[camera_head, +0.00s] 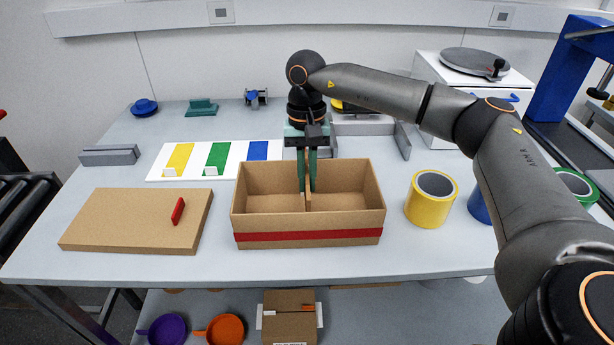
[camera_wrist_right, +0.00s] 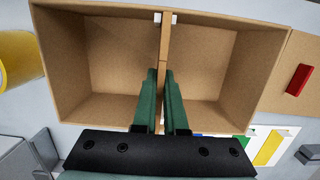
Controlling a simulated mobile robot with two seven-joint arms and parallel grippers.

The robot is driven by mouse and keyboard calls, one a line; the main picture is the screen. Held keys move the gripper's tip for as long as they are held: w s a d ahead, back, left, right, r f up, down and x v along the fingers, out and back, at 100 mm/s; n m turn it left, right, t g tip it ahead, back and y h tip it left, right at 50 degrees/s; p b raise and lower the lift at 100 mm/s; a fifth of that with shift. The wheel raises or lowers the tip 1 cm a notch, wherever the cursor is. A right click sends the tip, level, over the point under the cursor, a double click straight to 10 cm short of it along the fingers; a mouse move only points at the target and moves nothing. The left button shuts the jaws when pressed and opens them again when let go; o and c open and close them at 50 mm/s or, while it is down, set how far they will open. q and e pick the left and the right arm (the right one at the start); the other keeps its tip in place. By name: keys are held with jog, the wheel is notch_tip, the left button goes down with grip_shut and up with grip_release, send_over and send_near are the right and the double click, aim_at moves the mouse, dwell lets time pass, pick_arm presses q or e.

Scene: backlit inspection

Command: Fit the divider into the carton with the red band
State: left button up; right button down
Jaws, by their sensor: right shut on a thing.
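The open carton with the red band (camera_head: 308,238) stands in the middle of the table, its red stripe facing the front. The cardboard divider (camera_head: 308,195) stands upright inside it, across the middle, and parts the inside into two halves. It also shows in the right wrist view (camera_wrist_right: 164,60), running between the two long walls. My right gripper (camera_head: 307,185) reaches down into the carton from behind, its green fingers on either side of the divider and shut on it. Whether the divider's lower edge touches the floor is hidden. My left gripper is not in view.
A flat cardboard lid (camera_head: 135,222) with a red handle lies left of the carton. A yellow tape roll (camera_head: 431,200) stands close to its right. Behind lies a white board (camera_head: 235,153) with coloured stripes. The table's front strip is clear.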

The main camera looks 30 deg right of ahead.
jog(key=shift+f+b, duration=0.5)
jog(key=shift+f, duration=0.3)
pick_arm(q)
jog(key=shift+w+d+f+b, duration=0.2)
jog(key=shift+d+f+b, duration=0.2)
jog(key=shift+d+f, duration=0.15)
pick_arm(e)
jog(key=shift+f, duration=0.65)
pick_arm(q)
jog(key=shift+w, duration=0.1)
pick_arm(e)
jog(key=shift+f, duration=0.1)
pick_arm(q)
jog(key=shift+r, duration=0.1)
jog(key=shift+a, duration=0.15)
pick_arm(e)
jog(key=c, duration=0.9)
grip_release()
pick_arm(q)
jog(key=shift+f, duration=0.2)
pick_arm(e)
jog(key=shift+r, duration=0.2)
